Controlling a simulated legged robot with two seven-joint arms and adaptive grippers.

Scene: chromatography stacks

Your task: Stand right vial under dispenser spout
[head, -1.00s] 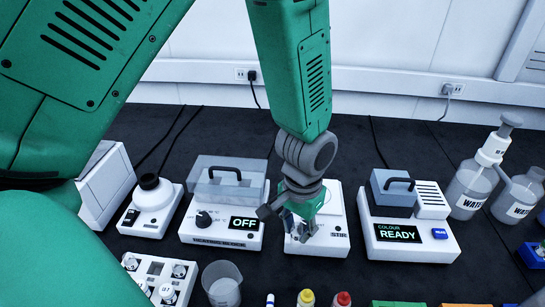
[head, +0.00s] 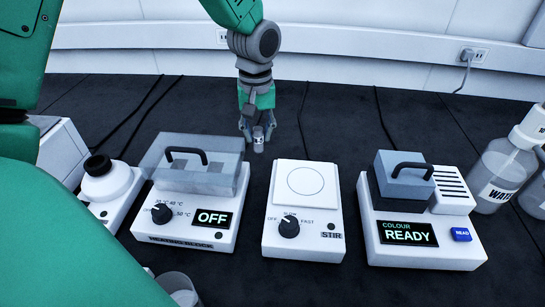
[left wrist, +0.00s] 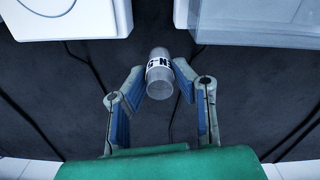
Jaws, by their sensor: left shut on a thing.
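My left gripper (head: 258,122) is shut on a small clear vial (head: 259,139), beyond the back edges of the stirrer and the heating block. In the left wrist view the vial (left wrist: 160,82) sits between the fingertips, with a white band of partly readable dark letters. In the head view it looks roughly upright; I cannot tell whether it touches the bench. At the right stands a clear bottle marked WATER (head: 498,178) with a white top (head: 527,128) cut by the picture edge. I cannot make out a spout. My right gripper is not in view.
The heating block (head: 190,232) reads OFF, under a clear lidded cover. The stirrer (head: 303,240) has a bare plate. The colour reader (head: 425,250) shows READY. Cables cross the dark bench (head: 345,115) behind them. Part of a beaker (head: 178,285) shows at the front.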

